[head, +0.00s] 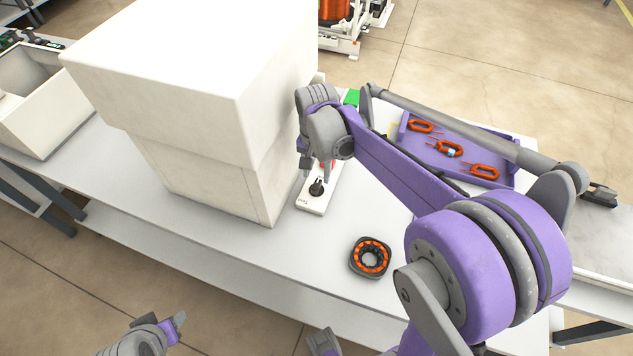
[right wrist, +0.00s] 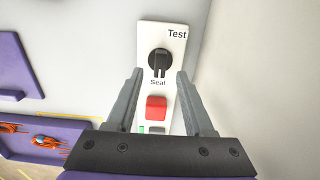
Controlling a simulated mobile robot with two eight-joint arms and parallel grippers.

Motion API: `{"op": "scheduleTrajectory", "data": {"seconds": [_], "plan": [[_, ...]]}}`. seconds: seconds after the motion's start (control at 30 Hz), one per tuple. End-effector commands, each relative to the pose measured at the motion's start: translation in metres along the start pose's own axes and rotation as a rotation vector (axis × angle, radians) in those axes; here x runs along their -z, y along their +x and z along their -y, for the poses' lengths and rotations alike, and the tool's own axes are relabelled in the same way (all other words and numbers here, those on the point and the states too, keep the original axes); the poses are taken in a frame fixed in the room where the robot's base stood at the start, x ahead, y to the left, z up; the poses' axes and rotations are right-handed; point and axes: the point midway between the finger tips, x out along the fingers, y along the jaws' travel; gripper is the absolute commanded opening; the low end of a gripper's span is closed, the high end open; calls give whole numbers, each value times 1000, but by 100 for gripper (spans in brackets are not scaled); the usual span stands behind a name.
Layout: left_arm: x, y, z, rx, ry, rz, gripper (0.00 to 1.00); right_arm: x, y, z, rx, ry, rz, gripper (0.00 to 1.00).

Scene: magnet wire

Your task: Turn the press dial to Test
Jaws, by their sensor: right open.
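The press dial is a black round knob (right wrist: 159,63) on a narrow white panel (right wrist: 176,54). "Test" is printed at its upper right and "Seal" below it. The knob's raised grip lies roughly along the panel, its lower end toward "Seal". In the head view the dial (head: 316,188) sits at the near end of the panel (head: 313,205), beside the press. My right gripper (right wrist: 159,75) is open, its fingertips on either side of the panel just short of the dial, holding nothing. Part of my left arm's end (head: 160,337) shows at the bottom left; its jaws are unclear.
A red button (right wrist: 156,107) lies between my right fingers. The big white press (head: 190,90) stands left of the panel. A purple tray (head: 405,147) with orange coils is to the right. A dark ring with orange windings (head: 370,257) lies on the table (head: 250,262) in front.

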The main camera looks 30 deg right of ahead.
Motion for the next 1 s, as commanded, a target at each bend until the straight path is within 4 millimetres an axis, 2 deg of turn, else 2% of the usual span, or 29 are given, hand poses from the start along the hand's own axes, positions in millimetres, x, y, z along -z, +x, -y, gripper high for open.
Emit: {"op": "scheduleTrajectory", "data": {"seconds": [0.1,0.3,0.63,0.67,0.93,1.0], "plan": [[-2,2,0,0,0,1,50,0,22,0,0,-1,0,52],[-3,4,0,0,0,2,50,0,42,0,0,-1,0,52],[-3,4,0,0,0,2,50,0,46,0,1,-2,-1,52],[-3,4,0,0,0,2,50,0,46,0,1,-2,-1,51],[-3,4,0,0,0,2,50,0,46,0,1,-2,-1,2],[-3,4,0,0,0,2,50,0,46,0,1,-2,-1,0]]}}
